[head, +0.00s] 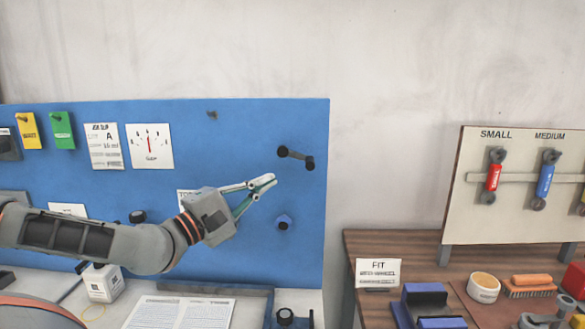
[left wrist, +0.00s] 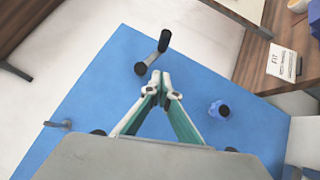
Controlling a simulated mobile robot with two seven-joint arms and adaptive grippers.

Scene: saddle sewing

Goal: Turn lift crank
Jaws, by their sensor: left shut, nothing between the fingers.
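The lift crank (head: 295,157) is a short grey arm with dark ends, mounted on the upper right of the blue panel (head: 235,130). It slopes down to the right in the head view. My left gripper (head: 273,181) is just below and left of it, with its fingertips together and nothing between them. In the left wrist view, the crank (left wrist: 153,56) lies just beyond the closed fingertips (left wrist: 164,82), with a small gap in the picture. Whether the fingers touch it cannot be told. My right gripper is out of view.
A blue knob (head: 284,223) sits on the panel below the crank. A gauge (head: 150,147) and tags are to the left. A wooden table (head: 370,245) with a FIT card (head: 378,273), brush (head: 532,282) and tool board (head: 520,225) stands right. The wall between is bare.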

